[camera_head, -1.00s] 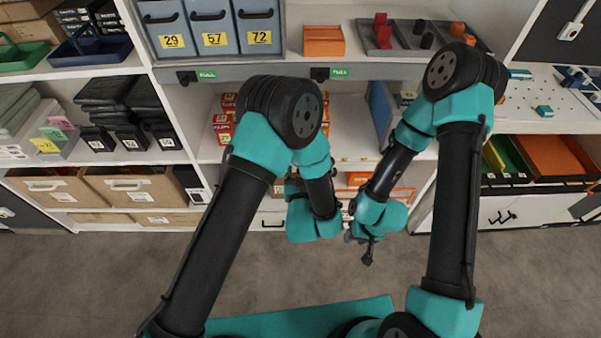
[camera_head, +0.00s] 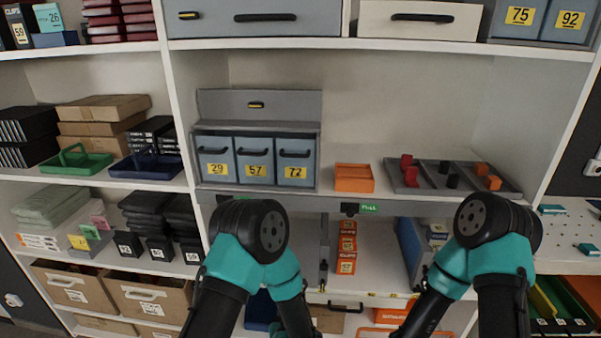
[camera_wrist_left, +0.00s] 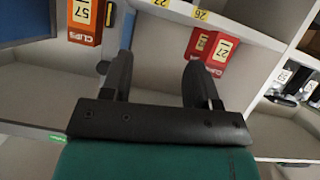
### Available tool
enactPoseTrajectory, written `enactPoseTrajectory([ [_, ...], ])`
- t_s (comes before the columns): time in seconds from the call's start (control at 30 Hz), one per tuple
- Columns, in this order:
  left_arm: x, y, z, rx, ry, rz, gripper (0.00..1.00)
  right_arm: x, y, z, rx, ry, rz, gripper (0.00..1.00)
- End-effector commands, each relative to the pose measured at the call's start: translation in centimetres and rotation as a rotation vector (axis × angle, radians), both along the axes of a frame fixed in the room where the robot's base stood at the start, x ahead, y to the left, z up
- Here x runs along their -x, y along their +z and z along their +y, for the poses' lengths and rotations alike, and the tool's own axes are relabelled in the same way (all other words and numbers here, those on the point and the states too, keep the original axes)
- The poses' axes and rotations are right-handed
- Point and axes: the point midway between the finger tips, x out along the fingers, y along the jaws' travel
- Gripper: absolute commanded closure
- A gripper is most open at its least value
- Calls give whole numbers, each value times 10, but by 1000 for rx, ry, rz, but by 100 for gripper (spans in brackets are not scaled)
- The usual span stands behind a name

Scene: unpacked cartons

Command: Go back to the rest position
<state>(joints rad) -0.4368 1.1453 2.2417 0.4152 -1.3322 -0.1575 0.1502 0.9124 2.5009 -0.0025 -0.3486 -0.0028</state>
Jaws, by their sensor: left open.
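My left gripper (camera_wrist_left: 160,78) shows in the left wrist view with its two dark fingers apart and nothing between them. Neither box is held. In the head view both teal and black arms reach in from the bottom toward the shelving. The left arm's forearm runs down out of the picture and its gripper cannot be made out. The right gripper is below the frame.
The white shelving (camera_head: 390,205) stands ahead. It bears an orange tray (camera_head: 354,178), a grey divided tray (camera_head: 455,188) and blue-grey numbered drawers (camera_head: 254,160). A column of orange boxes (camera_head: 347,245) stands on the shelf below. Cartons (camera_head: 72,288) fill the lower left.

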Motion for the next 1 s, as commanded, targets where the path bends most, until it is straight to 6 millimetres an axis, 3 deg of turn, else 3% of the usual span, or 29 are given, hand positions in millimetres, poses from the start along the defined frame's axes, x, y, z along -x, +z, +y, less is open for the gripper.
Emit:
enactPoseTrajectory([
  [0.03, 3, -10, 20, 14, 7, 75, 45, 0, 0, 0, 0, 0, 0, 57],
  [0.27, 39, -50, 90, 83, 1, 417, 45, 0, 0, 0, 0, 0, 0, 57],
  [0.6, 138, -79, 177, 200, -7, 901, 45, 0, 0, 0, 0, 0, 0, 57],
  [0.8, 178, -79, 199, 237, -18, 1055, 45, 0, 0, 0, 0, 0, 0, 57],
  [1.0, 183, -79, 201, 240, -21, 1074, 45, 0, 0, 0, 0, 0, 0, 57],
])
